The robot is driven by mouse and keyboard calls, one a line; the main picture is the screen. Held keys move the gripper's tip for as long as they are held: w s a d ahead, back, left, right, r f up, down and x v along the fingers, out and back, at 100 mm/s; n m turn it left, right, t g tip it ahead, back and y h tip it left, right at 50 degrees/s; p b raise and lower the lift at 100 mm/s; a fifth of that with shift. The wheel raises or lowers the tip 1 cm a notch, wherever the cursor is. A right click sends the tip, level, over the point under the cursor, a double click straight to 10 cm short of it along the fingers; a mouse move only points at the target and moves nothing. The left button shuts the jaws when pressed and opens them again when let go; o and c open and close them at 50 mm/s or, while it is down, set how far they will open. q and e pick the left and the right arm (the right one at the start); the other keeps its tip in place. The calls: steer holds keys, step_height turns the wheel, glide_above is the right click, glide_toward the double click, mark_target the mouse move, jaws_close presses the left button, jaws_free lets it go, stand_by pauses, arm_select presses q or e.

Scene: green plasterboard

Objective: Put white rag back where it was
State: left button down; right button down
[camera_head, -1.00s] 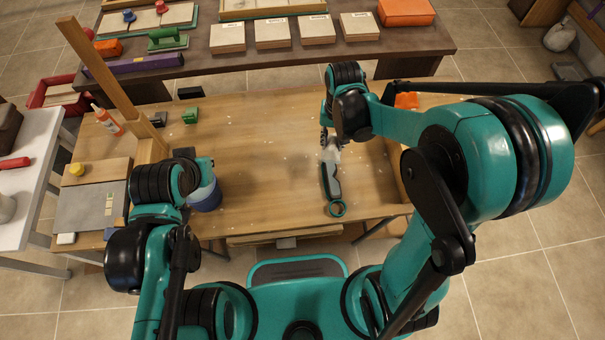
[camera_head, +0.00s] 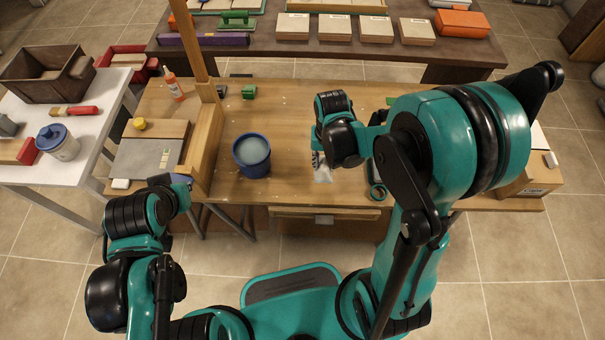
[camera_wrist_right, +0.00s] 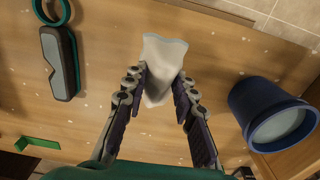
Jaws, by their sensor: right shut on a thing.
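The white rag (camera_wrist_right: 163,65) is pinched between the two fingers of my right gripper (camera_wrist_right: 160,88) in the right wrist view. In the head view a pale part of the rag (camera_head: 321,172) shows below my right gripper (camera_head: 317,158), over the front part of the wooden workbench (camera_head: 290,115). My right wrist hides much of this gripper there. I cannot tell whether the rag touches the bench top. My left arm ends beside the left front corner of the bench; its gripper (camera_head: 183,179) is mostly hidden, so its opening does not show.
A blue bucket (camera_head: 251,154) stands left of the rag. A grey tool with a teal ring (camera_head: 377,191) lies right of it, partly hidden by my arm. A wooden post (camera_head: 205,130) rises at the bench's left. A cardboard box (camera_head: 530,178) is at the right.

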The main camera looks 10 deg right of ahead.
steer(key=w+a+f, duration=0.1)
steer(key=w+a+f+b, duration=0.1)
steer(key=a, duration=0.1)
steer(key=w+a+f, duration=0.1)
steer(key=shift+a+f, duration=0.15)
steer(key=shift+a, duration=0.15)
step_height(320, 180, down, 4)
steer(key=shift+f+b, duration=0.1)
steer(key=shift+b, duration=1.05)
steer(key=shift+s, duration=0.1)
steer(key=shift+f, duration=0.1)
steer(key=c, duration=1.2)
jaws_free()
